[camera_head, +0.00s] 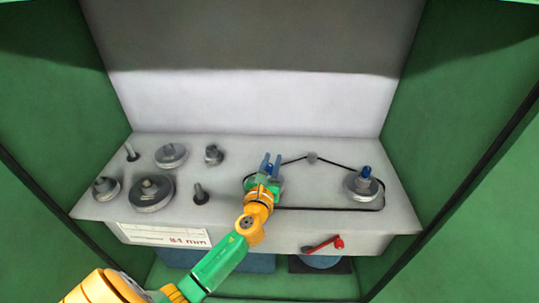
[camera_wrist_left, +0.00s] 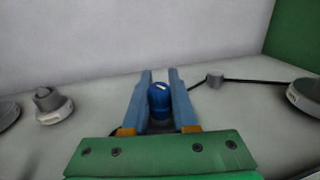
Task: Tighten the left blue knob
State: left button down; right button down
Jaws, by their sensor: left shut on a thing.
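The left blue knob (camera_wrist_left: 159,100) stands upright between the two blue fingers of my left gripper (camera_wrist_left: 160,102) in the left wrist view. The fingers are shut on it, one on each side. In the head view my left gripper (camera_head: 269,166) reaches over the left pulley, and hand and fingers hide most of that pulley and its knob. The right blue knob (camera_head: 366,172) sits on top of the grey right pulley (camera_head: 361,186), apart from my gripper. My right gripper is not in view.
A black belt (camera_head: 337,164) runs between the two pulleys and over a small grey peg (camera_head: 312,157). Several grey wheels and posts, such as a large wheel (camera_head: 151,194), stand at left on the grey bench (camera_head: 230,208). A red-handled crank (camera_head: 325,244) is on the front. Green walls close both sides.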

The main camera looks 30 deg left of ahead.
pick_arm(q)
jog(key=m+h, duration=0.1)
jog(key=h, duration=0.1)
jog(key=shift+w+d+m+t+h, duration=0.1)
jog(key=shift+d+m+t+h, duration=0.05)
jog(key=shift+m+t+h, duration=0.2)
jog(key=shift+d+f+m+t+h+b, duration=0.15)
jog(key=shift+m+h+b, duration=0.1)
jog(key=shift+m+h, duration=0.35)
jog(key=shift+d+m+t+h+b, duration=0.1)
jog(key=shift+m+h+b, duration=0.2)
jog(key=shift+h, duration=0.35)
jog(key=m+h+b, duration=0.2)
jog(key=h, duration=0.1)
jog(key=shift+d, duration=0.25)
jog(key=shift+d+m+h+b, duration=0.25)
jog(key=shift+m+h+b, duration=0.5)
jog(key=shift+h, duration=0.55)
jog(key=shift+r, duration=0.2)
jog(key=c, duration=0.7)
grip_release()
jog(key=shift+f, duration=0.1)
